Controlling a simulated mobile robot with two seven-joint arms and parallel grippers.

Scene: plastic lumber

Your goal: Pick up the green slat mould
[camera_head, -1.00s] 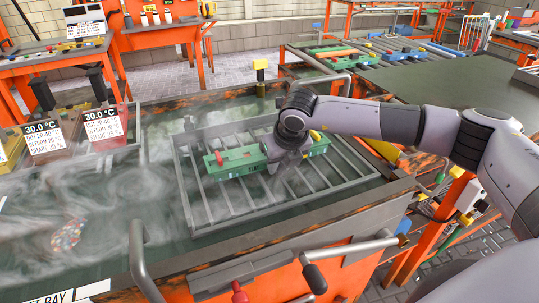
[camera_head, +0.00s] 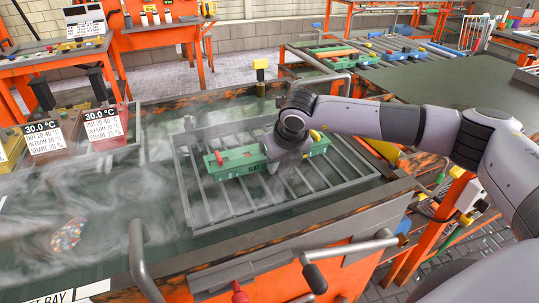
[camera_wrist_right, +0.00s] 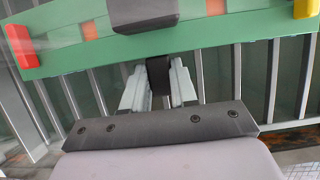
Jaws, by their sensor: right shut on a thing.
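The green slat mould (camera_head: 236,163) lies across the bars of a grey rack (camera_head: 220,206) in the head view, with a red tab at its left and a yellow one at its right. My right gripper (camera_head: 276,163) comes down over its middle and covers part of it. In the right wrist view, the mould (camera_wrist_right: 80,58) spans the top of the picture, and my right gripper (camera_wrist_right: 158,85) is shut on a dark part beneath it. Whether the mould is clear of the bars is hard to tell. My left gripper is out of view.
The rack sits in a steaming, dark green bath (camera_head: 140,205). Bins with 30.0 °C labels (camera_head: 103,125) stand at the left. A grey handle (camera_head: 140,260) rises at the front edge. A dark tabletop (camera_head: 420,80) lies at the right.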

